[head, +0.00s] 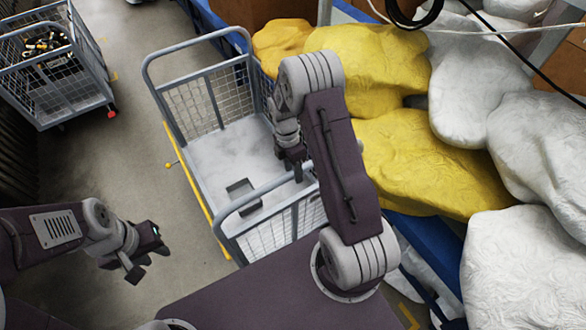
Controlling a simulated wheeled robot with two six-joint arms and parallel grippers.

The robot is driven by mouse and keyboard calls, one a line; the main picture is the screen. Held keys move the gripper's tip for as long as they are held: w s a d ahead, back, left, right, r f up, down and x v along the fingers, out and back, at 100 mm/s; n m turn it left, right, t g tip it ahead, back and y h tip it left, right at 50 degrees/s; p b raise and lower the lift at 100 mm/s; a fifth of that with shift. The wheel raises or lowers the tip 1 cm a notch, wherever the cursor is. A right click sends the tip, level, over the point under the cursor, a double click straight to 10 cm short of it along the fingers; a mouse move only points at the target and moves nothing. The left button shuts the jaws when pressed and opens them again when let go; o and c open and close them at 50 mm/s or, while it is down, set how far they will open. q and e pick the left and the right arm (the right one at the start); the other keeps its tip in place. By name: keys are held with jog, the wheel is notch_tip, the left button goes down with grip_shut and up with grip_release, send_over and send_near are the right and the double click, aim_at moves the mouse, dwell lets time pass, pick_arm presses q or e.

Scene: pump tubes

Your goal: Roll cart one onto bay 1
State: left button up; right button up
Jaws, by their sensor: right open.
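A grey wire-mesh cart (216,160) with a yellow side edge stands in the middle of the head view, close in front of my base. A second mesh cart (62,85) with dark and yellowish items in it stands at the upper left. I cannot tell which is cart one. My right gripper (297,172) is open and hangs by the middle cart's near handle bar (262,192); whether it touches is unclear. My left gripper (150,262) looks open and empty over the floor, left of the middle cart. No bay number is readable.
Yellow sacks (375,65) and white sacks (510,265) are piled along the right on a blue support. Yellow tape marks (407,316) show on the floor at lower right. Grey floor (115,165) is free between the two carts. A dark slatted wall is at far left.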

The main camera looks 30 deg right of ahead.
grip_shut()
jog(key=shift+w, duration=0.1)
dwell(1.2)
